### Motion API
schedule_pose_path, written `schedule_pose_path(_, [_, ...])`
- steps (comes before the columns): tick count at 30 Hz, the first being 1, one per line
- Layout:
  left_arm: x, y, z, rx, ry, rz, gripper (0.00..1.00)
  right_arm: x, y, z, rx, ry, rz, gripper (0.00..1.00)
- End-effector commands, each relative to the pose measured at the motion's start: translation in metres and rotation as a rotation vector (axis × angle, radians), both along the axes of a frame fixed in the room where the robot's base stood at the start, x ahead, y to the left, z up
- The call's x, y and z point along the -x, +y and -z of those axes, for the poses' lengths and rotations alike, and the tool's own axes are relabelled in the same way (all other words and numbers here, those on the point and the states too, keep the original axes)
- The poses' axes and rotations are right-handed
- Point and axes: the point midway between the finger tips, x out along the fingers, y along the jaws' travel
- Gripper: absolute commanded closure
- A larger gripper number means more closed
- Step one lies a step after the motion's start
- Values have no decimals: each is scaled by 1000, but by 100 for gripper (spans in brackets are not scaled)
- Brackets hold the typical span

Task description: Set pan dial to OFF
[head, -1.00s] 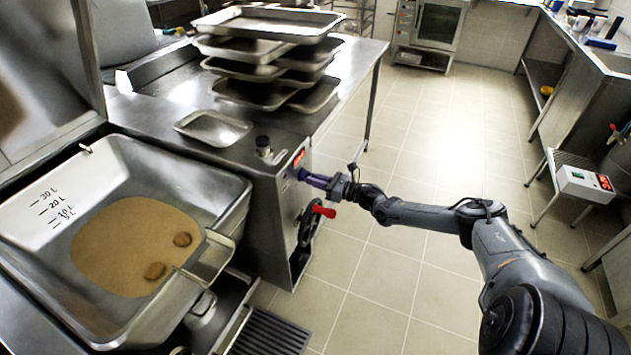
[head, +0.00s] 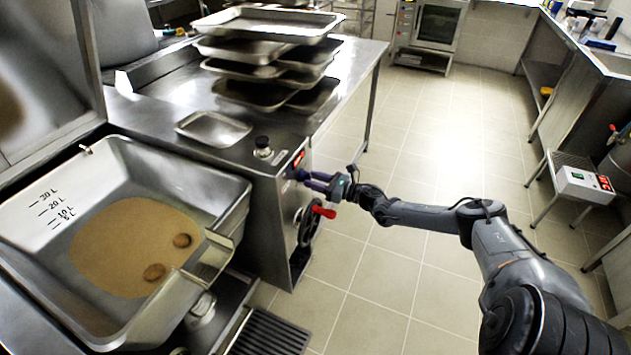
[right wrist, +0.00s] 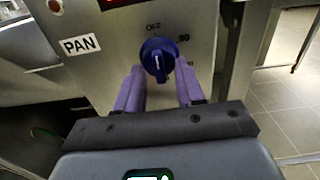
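The pan dial is a dark blue knob (right wrist: 157,58) on a steel panel in the right wrist view. A white label reading PAN (right wrist: 79,45) is to its left, and markings surround the knob. The knob has a light pointer line. My right gripper (right wrist: 160,90) is open, its two purple fingers apart, one on each side of the knob's lower part. I cannot tell whether they touch it. In the head view the right gripper (head: 310,178) is at the panel's front face, and it hides the dial. My left gripper is not in view.
The open pan (head: 185,175) with brown liquid and two round pieces is at left. A handwheel with a red handle (head: 323,211) is just below my right gripper. Stacked trays (head: 265,50) stand on the counter behind.

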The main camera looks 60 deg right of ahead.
Motion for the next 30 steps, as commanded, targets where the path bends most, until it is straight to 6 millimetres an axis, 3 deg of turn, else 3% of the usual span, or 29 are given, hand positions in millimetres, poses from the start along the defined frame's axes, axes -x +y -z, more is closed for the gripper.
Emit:
schedule_pose_path(11, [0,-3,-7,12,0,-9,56,13,-2,0,0,4,0,62])
schedule_pose_path(24, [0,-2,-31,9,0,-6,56,79,-10,-1,0,5,0,62])
schedule_pose_path(30, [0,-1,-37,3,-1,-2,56,100,-12,0,-1,2,0,62])
